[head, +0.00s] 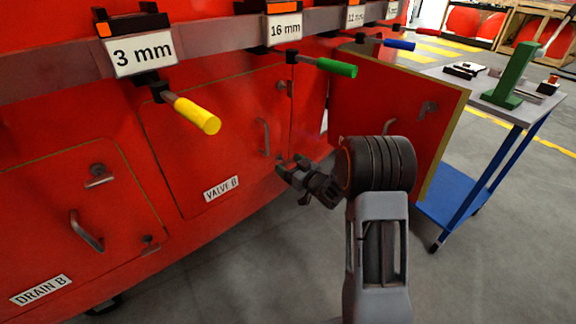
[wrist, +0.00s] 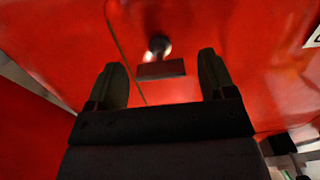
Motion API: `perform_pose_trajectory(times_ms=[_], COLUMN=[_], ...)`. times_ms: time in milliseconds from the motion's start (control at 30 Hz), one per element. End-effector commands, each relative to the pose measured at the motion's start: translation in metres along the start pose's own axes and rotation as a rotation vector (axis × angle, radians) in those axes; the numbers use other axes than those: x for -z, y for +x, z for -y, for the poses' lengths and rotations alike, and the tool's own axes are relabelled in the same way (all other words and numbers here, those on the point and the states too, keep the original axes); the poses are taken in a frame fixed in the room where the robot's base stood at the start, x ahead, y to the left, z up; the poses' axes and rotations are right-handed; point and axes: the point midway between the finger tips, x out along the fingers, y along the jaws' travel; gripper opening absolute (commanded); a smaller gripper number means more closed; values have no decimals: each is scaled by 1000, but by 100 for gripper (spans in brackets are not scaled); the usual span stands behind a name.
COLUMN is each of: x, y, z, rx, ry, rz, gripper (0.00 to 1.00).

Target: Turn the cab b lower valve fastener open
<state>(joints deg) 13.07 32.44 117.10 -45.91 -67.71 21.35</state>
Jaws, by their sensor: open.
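The red valve B door (head: 205,135) is closed, with its label (head: 221,188) near the bottom. In the wrist view a fastener (wrist: 161,69), a small round stud with a dark flat bar, sits on the red panel beside a seam. Its bar lies about level in that view. My gripper (head: 291,164) is open at the door's lower right corner, its fingers pointing at the panel. In the wrist view the fastener shows between and beyond the two fingers, apparently untouched. In the head view my gripper hides the lower fastener, at least in part.
An upper fastener (head: 283,87) and a curved handle (head: 265,138) are on the valve B side. An open red door (head: 390,115) stands right of my arm. Coloured handles, one yellow (head: 197,115), jut out above. A trolley (head: 500,105) stands at right; grey floor is clear in front.

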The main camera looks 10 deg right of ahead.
Motion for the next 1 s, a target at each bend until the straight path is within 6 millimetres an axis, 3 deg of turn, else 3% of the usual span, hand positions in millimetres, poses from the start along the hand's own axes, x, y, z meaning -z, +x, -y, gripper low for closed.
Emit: perform_pose_trajectory(times_ms=[467,1000], x=[0,0], y=[8,8], z=[0,0], rx=[1,1], ry=[0,0], rz=[-1,0], gripper=[76,27])
